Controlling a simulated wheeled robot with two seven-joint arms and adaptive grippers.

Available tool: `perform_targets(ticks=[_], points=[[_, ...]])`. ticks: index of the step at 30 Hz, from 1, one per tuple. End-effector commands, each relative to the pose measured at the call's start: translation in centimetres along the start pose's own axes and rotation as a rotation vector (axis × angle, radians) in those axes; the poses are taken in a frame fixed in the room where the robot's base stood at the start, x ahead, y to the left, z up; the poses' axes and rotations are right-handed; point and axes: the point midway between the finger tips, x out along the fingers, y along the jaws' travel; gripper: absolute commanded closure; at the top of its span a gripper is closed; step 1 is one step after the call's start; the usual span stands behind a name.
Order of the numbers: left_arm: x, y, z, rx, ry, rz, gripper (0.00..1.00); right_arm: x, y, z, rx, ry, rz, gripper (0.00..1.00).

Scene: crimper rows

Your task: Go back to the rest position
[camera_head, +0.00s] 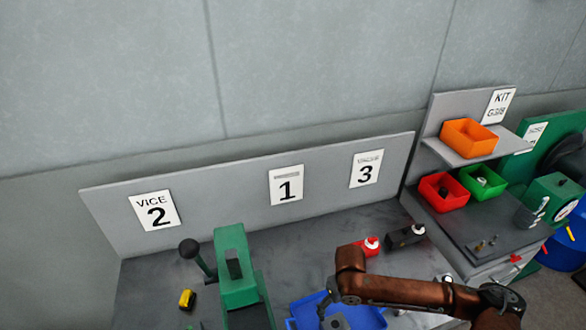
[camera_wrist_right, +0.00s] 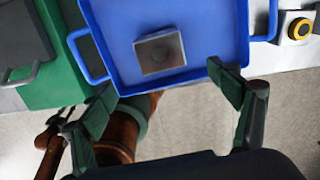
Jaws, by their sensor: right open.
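My right gripper (camera_head: 326,306) reaches in from the right at the bottom of the head view, over the blue tray (camera_head: 300,318). In the right wrist view my right gripper (camera_wrist_right: 163,88) is open, its dark green fingers spread wide with nothing between them. A grey square metal block (camera_wrist_right: 159,52) lies in the blue tray (camera_wrist_right: 207,18), beyond the fingertips and apart from them. My left gripper does not show in the head view.
A green vice (camera_head: 232,265) stands left of the tray, with a yellow-and-black item (camera_head: 187,299) farther left. A red item (camera_head: 367,246) and a dark item (camera_head: 405,237) lie behind my right arm. Orange (camera_head: 468,138), red (camera_head: 443,191) and green (camera_head: 483,181) bins stand at right.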

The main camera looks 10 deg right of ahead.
Motion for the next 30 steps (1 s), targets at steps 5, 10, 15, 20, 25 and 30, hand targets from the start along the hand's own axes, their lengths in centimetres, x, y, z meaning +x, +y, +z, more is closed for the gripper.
perform_targets(ticks=[5, 10, 15, 20, 25, 30], points=[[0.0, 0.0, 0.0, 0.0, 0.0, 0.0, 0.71, 0.8, 1.4, -0.2, 0.071, -0.014, 0.031, 0.18], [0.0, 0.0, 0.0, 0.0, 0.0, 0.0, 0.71, 2.6, 5.7, -0.5, 0.423, -0.068, 0.166, 0.18], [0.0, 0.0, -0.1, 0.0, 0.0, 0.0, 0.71, 3.7, 8.2, -1.0, 0.995, -0.092, 0.343, 0.18], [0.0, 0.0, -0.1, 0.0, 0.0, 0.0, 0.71, 4.7, 6.6, -2.5, 1.613, -0.071, 0.478, 0.18], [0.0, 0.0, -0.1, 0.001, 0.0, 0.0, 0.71, 6.2, 2.0, -6.1, 2.244, -0.056, 0.55, 0.18], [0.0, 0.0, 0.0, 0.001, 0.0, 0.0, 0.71, 7.6, -2.1, -10.6, 2.689, -0.073, 0.559, 0.18]])
